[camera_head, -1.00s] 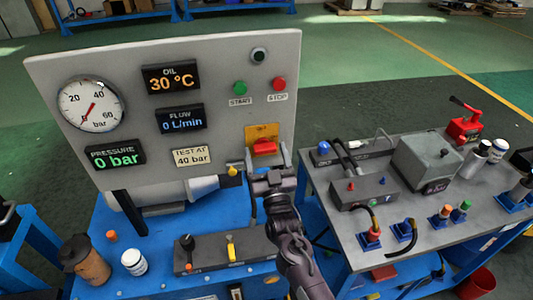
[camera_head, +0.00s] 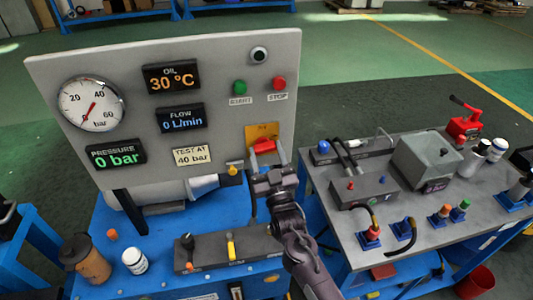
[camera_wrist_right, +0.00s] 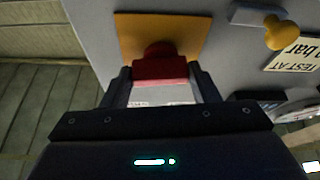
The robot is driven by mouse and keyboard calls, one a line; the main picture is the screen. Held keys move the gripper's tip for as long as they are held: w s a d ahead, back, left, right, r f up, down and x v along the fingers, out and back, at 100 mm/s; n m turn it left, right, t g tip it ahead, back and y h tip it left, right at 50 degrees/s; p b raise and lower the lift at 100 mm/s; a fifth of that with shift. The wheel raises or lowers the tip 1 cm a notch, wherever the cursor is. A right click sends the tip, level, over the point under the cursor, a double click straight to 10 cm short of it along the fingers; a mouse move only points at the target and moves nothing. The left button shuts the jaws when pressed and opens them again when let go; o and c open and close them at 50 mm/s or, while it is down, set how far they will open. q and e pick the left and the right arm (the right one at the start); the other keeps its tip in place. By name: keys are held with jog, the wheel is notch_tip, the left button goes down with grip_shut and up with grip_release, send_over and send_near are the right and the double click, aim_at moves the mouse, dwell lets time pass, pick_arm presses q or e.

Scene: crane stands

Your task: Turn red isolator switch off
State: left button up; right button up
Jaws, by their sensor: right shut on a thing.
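The red isolator switch (camera_head: 263,146) sits on a yellow plate (camera_head: 262,130) at the lower right of the grey panel. My right gripper (camera_head: 266,155) reaches it from below and is shut on the red handle, one finger on each side. In the right wrist view the red handle (camera_wrist_right: 160,69) lies between the two fingertips (camera_wrist_right: 160,82), in front of the yellow plate. In the head view the handle looks slightly tilted, its left end lower. My left gripper is not in view.
The panel has a green start button (camera_head: 240,87), a red stop button (camera_head: 279,83) and a pressure gauge (camera_head: 91,104). A yellow knob (camera_head: 233,170) sits just left of the gripper. A lever box (camera_head: 228,249) stands below. A grey workbench (camera_head: 330,183) with equipment is at right.

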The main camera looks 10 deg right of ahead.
jog(key=n+y, duration=0.1)
jog(key=n, duration=0.2)
jog(key=n+g+y+p, duration=0.1)
jog(key=n+y, duration=0.1)
jog(key=n, duration=0.1)
jog(key=shift+d+r, duration=0.15)
jog(key=n+g+y+p, duration=0.1)
jog(key=n, duration=0.2)
jog(key=n+y+p, duration=0.1)
jog(key=n, duration=0.2)
jog(key=shift+r+g, duration=0.1)
jog(key=shift+g, duration=0.3)
jog(key=n+g+p, duration=0.1)
jog(key=n, duration=0.1)
jog(key=n+g+y+p, duration=0.1)
jog(key=n, duration=0.2)
jog(key=shift+r, duration=0.15)
jog(key=shift+n+g+p, duration=0.5)
jog(key=shift+n, duration=1)
jog(key=shift+h, duration=0.3)
jog(key=o, duration=1)
